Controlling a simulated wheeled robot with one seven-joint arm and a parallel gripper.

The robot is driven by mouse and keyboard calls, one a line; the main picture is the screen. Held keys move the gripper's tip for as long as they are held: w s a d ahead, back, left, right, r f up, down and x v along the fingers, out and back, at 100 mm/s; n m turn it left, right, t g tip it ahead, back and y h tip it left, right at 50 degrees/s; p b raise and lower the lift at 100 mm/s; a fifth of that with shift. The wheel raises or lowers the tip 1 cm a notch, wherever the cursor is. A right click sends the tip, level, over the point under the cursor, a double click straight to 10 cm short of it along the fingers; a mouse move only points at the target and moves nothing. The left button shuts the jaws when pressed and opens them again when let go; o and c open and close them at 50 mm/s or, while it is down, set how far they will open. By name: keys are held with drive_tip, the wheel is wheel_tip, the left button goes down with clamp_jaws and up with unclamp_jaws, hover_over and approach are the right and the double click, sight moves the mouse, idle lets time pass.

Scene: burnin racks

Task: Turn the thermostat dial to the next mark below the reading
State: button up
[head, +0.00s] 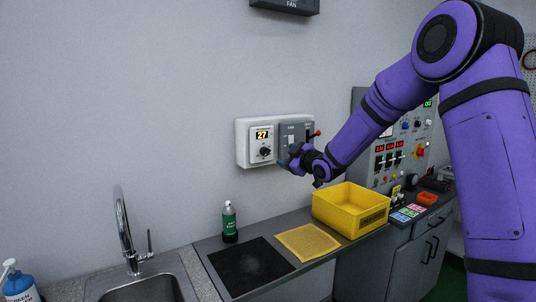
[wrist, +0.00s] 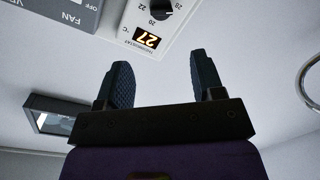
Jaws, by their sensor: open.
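The thermostat (head: 263,145) is a white wall unit with a lit display reading 27 and a small black dial (head: 265,152) below the display. In the wrist view the display (wrist: 147,38) shows 27 upside down, and the black dial (wrist: 160,12) is at the top edge, partly cut off. Printed marks 20, 22 and 25 show around the dial. My gripper (wrist: 165,82) is open and empty, with its fingers spread apart, short of the dial. In the head view my gripper (head: 288,160) is at the wall just right of the thermostat, partly covering the unit beside it.
A grey FAN switch panel (head: 292,130) with a red-tipped lever adjoins the thermostat. Below are a yellow bin (head: 350,209), yellow cloth (head: 307,241), black mat (head: 250,265), green bottle (head: 229,221) and a sink tap (head: 124,230). A control panel (head: 388,168) stands at right. Wall left of the thermostat is clear.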

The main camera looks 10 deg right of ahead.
sight(268, 152)
drive_tip(key=shift+n+t+y, duration=0.3)
drive_tip(key=shift+y, duration=0.3)
drive_tip(key=x, duration=0.4)
drive_tip(key=f+x, duration=0.1)
drive_tip(key=x, duration=0.7)
drive_tip(key=shift+w+d+f, duration=0.25)
drive_tip(key=shift+w+f, duration=0.05)
drive_tip(key=shift+c, duration=0.3)
drive_tip(key=c, duration=0.8)
